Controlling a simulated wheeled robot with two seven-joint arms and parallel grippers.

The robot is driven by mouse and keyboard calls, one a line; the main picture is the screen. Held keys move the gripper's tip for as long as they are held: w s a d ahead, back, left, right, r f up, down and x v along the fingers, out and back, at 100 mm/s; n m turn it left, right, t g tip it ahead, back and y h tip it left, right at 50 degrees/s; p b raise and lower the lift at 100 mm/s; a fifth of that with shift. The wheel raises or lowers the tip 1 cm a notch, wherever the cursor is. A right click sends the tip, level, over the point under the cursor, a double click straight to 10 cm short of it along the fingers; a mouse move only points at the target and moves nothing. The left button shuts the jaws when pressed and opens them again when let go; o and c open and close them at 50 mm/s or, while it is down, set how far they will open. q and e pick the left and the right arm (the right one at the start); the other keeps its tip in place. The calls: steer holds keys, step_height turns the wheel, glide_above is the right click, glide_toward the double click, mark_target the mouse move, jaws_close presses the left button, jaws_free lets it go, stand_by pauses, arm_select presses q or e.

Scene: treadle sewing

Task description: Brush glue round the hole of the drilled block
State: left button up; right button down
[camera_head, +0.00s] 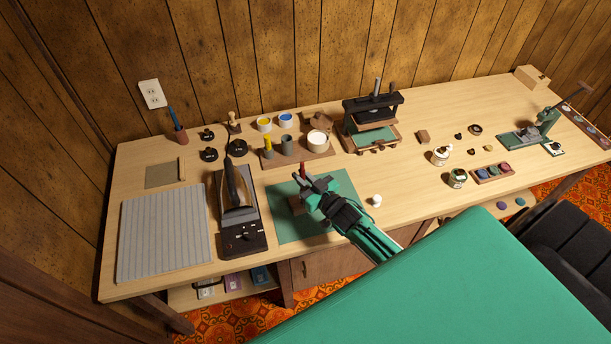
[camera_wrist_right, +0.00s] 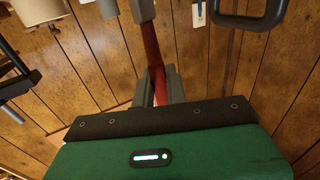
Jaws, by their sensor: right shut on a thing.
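My right gripper (camera_head: 311,183) is over the green mat (camera_head: 341,183) and shut on a red-handled tool, seemingly the glue brush (camera_head: 303,168). The red handle (camera_wrist_right: 152,48) also shows between the grey fingers (camera_wrist_right: 158,85) in the right wrist view. The brush's bristles are not visible. A brown block (camera_head: 296,204), perhaps the drilled block, lies on the mat beside and partly behind the gripper. Its hole cannot be made out, nor whether the brush touches it. A cream-filled pot (camera_head: 317,138), perhaps glue, stands on the wooden tray. My left gripper is not in view.
An iron (camera_head: 238,205) on a dark stand is left of the mat. A small white item (camera_head: 376,200) is right of the gripper. A dark press (camera_head: 372,112) stands behind.

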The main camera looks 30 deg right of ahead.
mark_target(303, 168)
step_height(303, 168, up, 5)
steer(key=p, duration=0.4)
steer(key=shift+p, duration=0.3)
stand_by(0.4)
